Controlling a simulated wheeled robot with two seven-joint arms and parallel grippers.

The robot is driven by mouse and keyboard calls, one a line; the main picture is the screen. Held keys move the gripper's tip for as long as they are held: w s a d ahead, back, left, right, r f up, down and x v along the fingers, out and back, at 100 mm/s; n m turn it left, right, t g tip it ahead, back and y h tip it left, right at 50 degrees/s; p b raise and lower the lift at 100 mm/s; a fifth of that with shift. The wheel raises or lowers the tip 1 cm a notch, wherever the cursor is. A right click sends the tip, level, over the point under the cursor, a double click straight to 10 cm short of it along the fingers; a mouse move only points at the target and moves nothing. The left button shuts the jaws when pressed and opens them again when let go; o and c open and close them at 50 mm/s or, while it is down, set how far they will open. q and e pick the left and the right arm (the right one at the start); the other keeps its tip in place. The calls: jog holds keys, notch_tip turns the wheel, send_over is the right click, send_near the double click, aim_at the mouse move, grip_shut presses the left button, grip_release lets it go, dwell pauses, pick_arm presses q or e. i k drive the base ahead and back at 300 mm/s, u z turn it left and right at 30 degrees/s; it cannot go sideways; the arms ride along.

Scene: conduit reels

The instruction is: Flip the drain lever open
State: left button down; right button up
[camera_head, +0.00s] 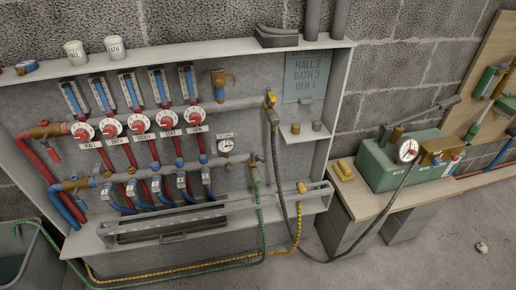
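The manifold cabinet (322,128) hangs on the block wall with several red and blue pipe loops and white dials. A small valve (255,159) sits at the right end of the lower pipe, with a green hose (262,215) hanging from it. It may carry the drain lever, but the lever's position is too small to tell. Another valve with a yellow-orange handle (271,97) ends the upper pipe, with a dark hose (276,150) below it. A red lever (54,150) hangs at the upper pipe's left end. Neither of my grippers is in view.
The green hose runs along the floor to a grey bin (18,262) at lower left. A green pump box with a gauge (407,150) stands on a bench (372,204) at right. A yellow hose (298,225) hangs at the cabinet's lower right. Floor at lower right is mostly clear.

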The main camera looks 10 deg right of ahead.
aim_at(259, 157)
jog(key=k, duration=0.4)
jog(key=z, duration=1.2)
jog(key=i, duration=0.95)
jog(key=u, duration=2.45)
